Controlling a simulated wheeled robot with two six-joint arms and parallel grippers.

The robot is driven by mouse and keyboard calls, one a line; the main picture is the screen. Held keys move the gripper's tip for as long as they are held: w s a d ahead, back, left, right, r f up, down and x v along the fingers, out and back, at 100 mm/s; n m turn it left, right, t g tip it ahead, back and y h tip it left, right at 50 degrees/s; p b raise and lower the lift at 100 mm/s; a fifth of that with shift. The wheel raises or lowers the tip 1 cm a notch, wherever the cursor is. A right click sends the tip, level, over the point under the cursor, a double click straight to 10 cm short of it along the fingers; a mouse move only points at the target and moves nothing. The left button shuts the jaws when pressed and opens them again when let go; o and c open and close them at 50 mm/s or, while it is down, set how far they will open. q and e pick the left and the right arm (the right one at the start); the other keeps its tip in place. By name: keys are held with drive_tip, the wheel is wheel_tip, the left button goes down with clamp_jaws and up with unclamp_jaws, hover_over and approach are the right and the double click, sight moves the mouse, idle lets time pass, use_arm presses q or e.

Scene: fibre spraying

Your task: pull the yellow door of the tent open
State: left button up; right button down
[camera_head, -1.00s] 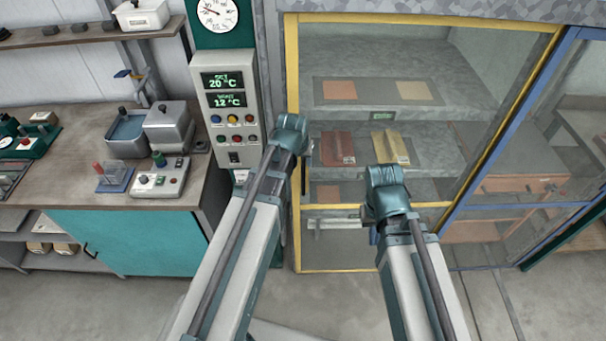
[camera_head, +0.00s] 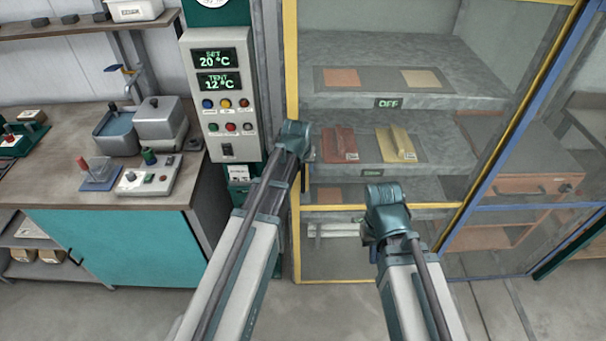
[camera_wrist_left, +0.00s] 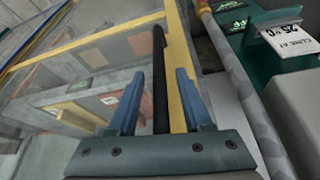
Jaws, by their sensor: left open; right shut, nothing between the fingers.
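The tent's yellow door (camera_head: 291,60) is a clear panel in a yellow frame and looks closed. A dark upright door handle (camera_wrist_left: 160,85) stands beside the yellow frame post in the left wrist view. My left gripper (camera_wrist_left: 157,72) is open, its blue fingers on either side of the handle; I cannot tell whether they touch it. In the head view my left gripper (camera_head: 303,143) is at the door's left edge, its fingers mostly hidden by the wrist. My right gripper (camera_head: 372,232) is shut and empty in front of the door's lower part, its fingers largely hidden.
A control panel (camera_head: 222,140) with displays stands left of the door. Further left is a workbench (camera_head: 65,185) with a teal cabinet. Behind the clear panel, tent shelves (camera_head: 440,50) hold red and yellow pieces. A blue-framed panel (camera_head: 535,95) adjoins on the right. Floor shows below.

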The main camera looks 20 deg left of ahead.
use_arm(q)
clamp_jaws()
idle(0.3)
idle(1.2)
